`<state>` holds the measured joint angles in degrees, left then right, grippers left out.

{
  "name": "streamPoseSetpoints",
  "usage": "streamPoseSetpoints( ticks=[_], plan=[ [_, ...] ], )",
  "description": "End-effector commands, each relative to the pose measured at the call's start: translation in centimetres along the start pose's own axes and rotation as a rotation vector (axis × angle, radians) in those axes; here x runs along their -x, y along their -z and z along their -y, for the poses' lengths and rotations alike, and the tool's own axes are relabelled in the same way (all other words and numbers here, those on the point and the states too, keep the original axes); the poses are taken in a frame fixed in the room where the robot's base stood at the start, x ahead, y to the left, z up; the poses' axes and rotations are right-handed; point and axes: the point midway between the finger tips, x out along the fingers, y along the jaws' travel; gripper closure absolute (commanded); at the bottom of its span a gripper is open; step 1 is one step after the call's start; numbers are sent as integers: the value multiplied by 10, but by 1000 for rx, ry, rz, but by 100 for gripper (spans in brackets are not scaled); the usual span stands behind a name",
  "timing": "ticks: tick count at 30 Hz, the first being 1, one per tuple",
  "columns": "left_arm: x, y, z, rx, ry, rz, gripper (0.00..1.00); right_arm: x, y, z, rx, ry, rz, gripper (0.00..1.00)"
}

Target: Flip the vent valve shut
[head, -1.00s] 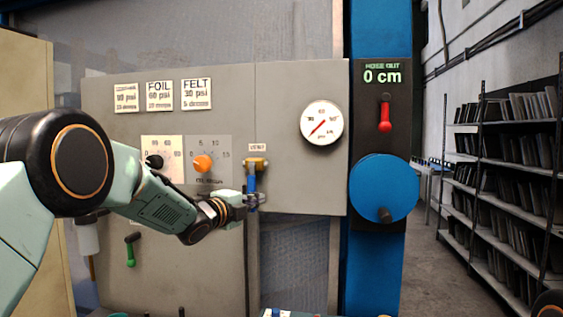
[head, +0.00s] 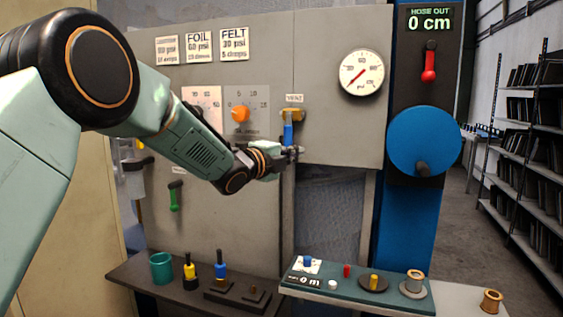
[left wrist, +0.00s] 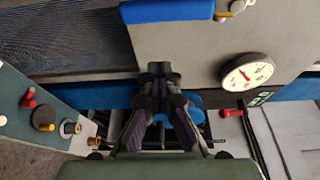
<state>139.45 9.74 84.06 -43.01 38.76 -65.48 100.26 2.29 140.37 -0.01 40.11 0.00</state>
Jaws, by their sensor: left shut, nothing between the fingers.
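The vent valve (head: 292,114) is a brass fitting under a "VENT" label on the grey panel. Its blue lever (head: 288,134) hangs straight down. My left gripper (head: 297,152) is shut and empty at the lower end of the lever, partly overlapping it in the head view; I cannot tell whether they touch. In the left wrist view, the shut fingers (left wrist: 160,68) point toward the panel, with the blue lever (left wrist: 165,10) and brass valve body (left wrist: 237,8) at the top edge, apart from the fingertips in the picture. My right gripper is not in view.
A pressure gauge (head: 361,72), an orange knob (head: 240,114) and a green lever (head: 175,196) are on the panel. A blue wheel (head: 424,141) and red lever (head: 429,64) are to the right. A bench (head: 130,275) with several small items is below.

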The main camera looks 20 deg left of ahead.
Motion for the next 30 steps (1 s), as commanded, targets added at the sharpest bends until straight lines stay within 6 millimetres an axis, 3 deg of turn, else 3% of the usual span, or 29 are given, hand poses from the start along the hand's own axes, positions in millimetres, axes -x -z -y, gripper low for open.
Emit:
streamPoseSetpoints(
  ticks=[6,12,30],
  plan=[
    [33,0,-1,2,1,0,100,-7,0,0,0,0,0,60],
    [52,0,-1,2,1,1,100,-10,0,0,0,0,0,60],
    [55,2,-1,8,0,-1,100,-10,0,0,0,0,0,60]
  ],
)
